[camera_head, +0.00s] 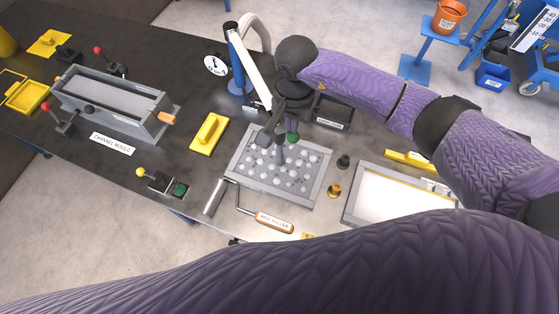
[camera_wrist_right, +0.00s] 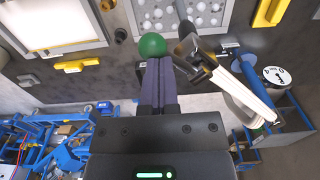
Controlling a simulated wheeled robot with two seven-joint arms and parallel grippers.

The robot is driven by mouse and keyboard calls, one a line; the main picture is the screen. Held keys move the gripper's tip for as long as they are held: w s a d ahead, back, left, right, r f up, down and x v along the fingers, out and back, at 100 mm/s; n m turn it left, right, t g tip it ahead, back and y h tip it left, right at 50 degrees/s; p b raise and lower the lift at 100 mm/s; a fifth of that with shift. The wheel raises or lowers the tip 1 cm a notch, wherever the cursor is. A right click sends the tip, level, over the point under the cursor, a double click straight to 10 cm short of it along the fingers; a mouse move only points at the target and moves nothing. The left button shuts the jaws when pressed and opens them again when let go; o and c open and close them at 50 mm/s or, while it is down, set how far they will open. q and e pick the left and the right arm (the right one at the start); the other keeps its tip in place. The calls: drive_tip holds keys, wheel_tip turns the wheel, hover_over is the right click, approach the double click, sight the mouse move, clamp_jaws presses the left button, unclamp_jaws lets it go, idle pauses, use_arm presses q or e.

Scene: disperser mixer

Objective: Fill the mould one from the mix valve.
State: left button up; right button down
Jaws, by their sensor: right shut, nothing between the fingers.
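A grey-rimmed tray (camera_head: 239,150) with pale round spots all over its floor lies in the middle of the table; I read no label on it, so I cannot tell if it is mould one. A dark spout (camera_head: 280,152) of what looks like the mix valve hangs over it, beside a green ball knob (camera_head: 292,137). My right gripper (camera_head: 289,118) is over the tray's far edge. In the right wrist view its fingers (camera_wrist_right: 160,72) are shut and empty, with their tips right at the green knob (camera_wrist_right: 152,44); touching or not, I cannot tell. My left gripper is out of view.
A blue post (camera_head: 237,60) with a white pipe stands behind the tray. A second tray (camera_head: 349,208) with a white floor is at the right. A wood-handled roller (camera_head: 274,222) lies in front. The channel mould (camera_head: 118,100) and a yellow float (camera_head: 209,134) are at the left.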

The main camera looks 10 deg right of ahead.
drive_tip(key=shift+r, duration=0.15)
idle(0.4)
drive_tip(key=shift+r+p, duration=0.4)
drive_tip(key=shift+r, duration=0.15)
idle(2.6)
wheel_tip(320, 180, up, 7)
drive_tip(key=p, duration=0.4)
